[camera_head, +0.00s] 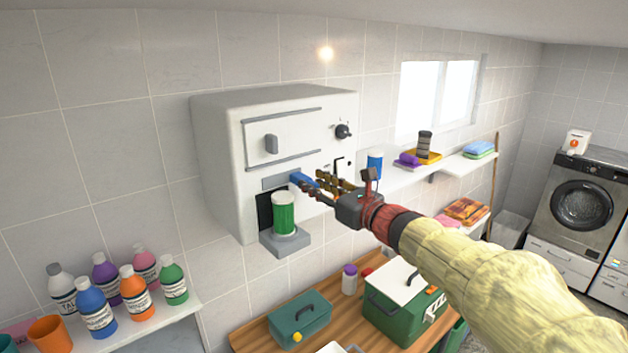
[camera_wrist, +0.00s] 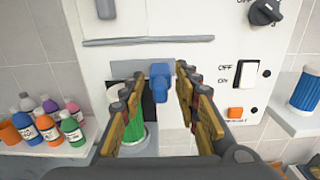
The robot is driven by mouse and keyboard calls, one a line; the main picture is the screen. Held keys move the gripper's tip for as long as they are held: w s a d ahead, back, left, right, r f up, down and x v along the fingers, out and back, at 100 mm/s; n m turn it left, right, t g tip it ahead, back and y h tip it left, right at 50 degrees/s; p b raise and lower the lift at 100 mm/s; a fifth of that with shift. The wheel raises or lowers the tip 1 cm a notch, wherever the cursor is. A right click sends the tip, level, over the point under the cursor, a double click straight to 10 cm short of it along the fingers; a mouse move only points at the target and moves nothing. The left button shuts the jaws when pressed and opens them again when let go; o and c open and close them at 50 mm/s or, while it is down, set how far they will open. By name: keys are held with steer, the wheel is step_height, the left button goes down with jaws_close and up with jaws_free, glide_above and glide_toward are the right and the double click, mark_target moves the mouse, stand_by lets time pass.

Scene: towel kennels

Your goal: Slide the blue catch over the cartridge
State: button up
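The blue catch (camera_head: 304,181) is on the front of the white wall unit (camera_head: 217,150), just above and right of a green cartridge (camera_head: 284,214). The cartridge stands upright on a grey ledge (camera_head: 285,243) in front of a dark opening. My gripper (camera_head: 318,189) reaches the catch from the right. In the wrist view the catch (camera_wrist: 160,80) lies between the two open fingers (camera_wrist: 157,83), with a gap visible at each side.
A black knob (camera_head: 343,131) and a rocker switch (camera_wrist: 246,74) are on the panel's right. A blue-banded canister (camera_head: 375,163) stands on the right shelf. Bottles (camera_head: 96,305) crowd the lower left shelf. A green toolbox (camera_head: 301,319) sits on the wooden bench below.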

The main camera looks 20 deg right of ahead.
steer(key=shift+w+a, duration=0.15)
steer(key=shift+w, duration=0.25)
steer(key=shift+c, duration=0.2)
steer(key=c, duration=0.7)
jaws_close()
